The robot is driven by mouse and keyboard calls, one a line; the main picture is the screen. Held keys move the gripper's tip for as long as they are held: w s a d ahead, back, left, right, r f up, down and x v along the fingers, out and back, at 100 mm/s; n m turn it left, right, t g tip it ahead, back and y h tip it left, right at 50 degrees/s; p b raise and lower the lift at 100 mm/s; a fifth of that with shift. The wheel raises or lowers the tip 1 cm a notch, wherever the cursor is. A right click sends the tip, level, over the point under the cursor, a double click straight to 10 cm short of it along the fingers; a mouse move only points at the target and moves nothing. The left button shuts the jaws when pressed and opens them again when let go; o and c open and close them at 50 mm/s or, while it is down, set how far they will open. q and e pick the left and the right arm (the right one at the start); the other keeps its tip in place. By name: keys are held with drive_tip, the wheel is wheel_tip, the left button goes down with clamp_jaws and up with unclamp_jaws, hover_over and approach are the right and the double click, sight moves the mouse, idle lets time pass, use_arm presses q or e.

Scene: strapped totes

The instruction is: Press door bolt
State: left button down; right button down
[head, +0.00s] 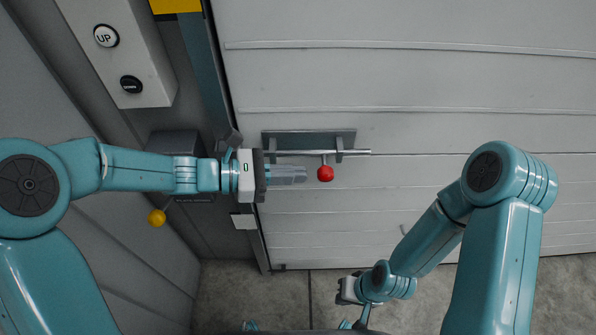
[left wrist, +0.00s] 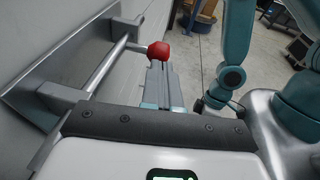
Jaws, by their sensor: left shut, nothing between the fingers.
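The door bolt (head: 355,152) is a grey metal rod on a dark plate across the white slatted door. Its red knob (head: 325,174) hangs below the rod. In the left wrist view the rod (left wrist: 108,62) runs through its brackets to the red knob (left wrist: 158,49). My left gripper (head: 304,174) is shut and empty, pointing right, its fingertips just left of the knob. In the left wrist view the left fingers (left wrist: 160,84) reach toward the knob; I cannot tell whether they touch it. My right gripper (head: 344,290) is low in the head view, far from the bolt, its jaws unclear.
A control box with an UP button (head: 106,36) and a black button (head: 131,84) is on the wall at upper left. A yellow ball knob (head: 157,217) sits below my left arm. The door frame (head: 208,85) runs beside the door. Concrete floor (head: 235,300) lies below.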

use_arm(q)
drive_tip(key=v, duration=1.1)
drive_tip(key=shift+a, duration=0.3)
use_arm(e)
drive_tip(key=shift+s+a+f, duration=0.15)
drive_tip(key=shift+a, duration=0.45)
drive_tip(key=shift+d, duration=0.1)
